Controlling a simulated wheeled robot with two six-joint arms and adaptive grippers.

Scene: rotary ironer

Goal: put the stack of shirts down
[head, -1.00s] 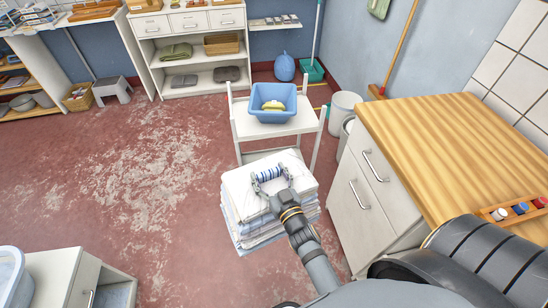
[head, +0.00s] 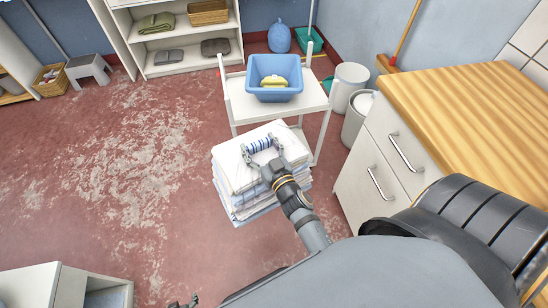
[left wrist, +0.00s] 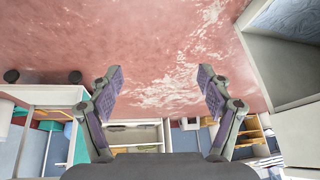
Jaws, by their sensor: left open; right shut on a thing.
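The stack of shirts (head: 232,170) is a block of folded white and pale blue cloth with a blue-striped roll (head: 262,145) on top. My right gripper (head: 262,150) is over the stack with its fingers at either end of the roll, shut on it. The stack hangs in front of the white cart (head: 300,108), overlapping it in the picture; its height above the floor is hard to tell. My left gripper (left wrist: 160,76) is open and empty in the left wrist view, its two fingers wide apart. Only a bit of it shows at the head view's bottom edge.
A blue tub (head: 275,92) with a yellow thing stands on the cart's top. A wood-topped cabinet (head: 470,110) is at the right, with white bins (head: 350,82) behind it. Shelves (head: 190,45) stand at the back. The red floor (head: 130,170) at left is clear.

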